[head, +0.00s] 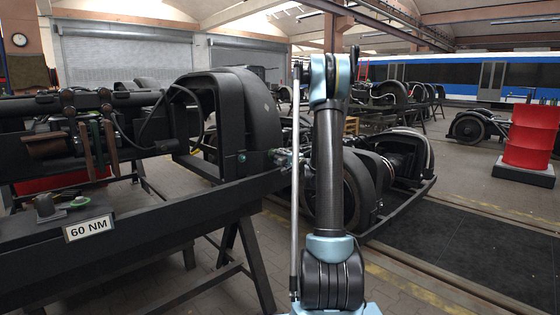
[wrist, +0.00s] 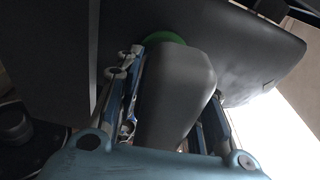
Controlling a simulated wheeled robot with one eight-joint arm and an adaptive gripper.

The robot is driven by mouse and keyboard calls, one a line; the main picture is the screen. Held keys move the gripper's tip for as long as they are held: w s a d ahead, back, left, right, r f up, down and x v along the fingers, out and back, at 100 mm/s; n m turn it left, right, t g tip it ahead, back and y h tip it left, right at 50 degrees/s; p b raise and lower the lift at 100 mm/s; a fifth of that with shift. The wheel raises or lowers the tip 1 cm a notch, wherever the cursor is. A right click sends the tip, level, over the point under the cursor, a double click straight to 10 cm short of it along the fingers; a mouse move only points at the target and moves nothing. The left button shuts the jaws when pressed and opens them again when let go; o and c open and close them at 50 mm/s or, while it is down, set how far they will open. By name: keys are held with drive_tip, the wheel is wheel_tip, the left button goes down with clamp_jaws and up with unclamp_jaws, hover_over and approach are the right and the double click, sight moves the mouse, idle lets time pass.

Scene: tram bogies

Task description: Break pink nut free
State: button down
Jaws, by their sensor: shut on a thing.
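I cannot make out a pink nut in either view. My gripper (head: 284,158) is beside the end of the black bogie frame, partly hidden behind my arm. In the wrist view its two blue fingers are around a grey tapered piece (wrist: 176,92), and it is shut on it. A green disc (wrist: 165,38) shows at the far end of this piece, against a dark surface. In the head view a green nut (head: 242,157) is on the frame, just left of my gripper.
A second bogie (head: 400,180) stands behind my arm. Red drums (head: 530,135) stand at right. The dark floor mat (head: 480,240) is clear.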

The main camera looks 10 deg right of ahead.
drive_tip(key=shift+n+y, duration=0.3)
drive_tip(key=shift+n, duration=2.9)
drive_tip(key=shift+r+n+y, duration=0.15)
drive_tip(key=shift+n+y, duration=0.35)
drive_tip(key=shift+n, duration=2.7)
drive_tip(key=shift+s, duration=0.1)
drive_tip(key=shift+r+v, duration=0.1)
drive_tip(key=shift+v, duration=1.4)
drive_tip(key=shift+r+v, duration=0.15)
drive_tip(key=shift+v, duration=1.3)
drive_tip(key=shift+d, duration=0.2)
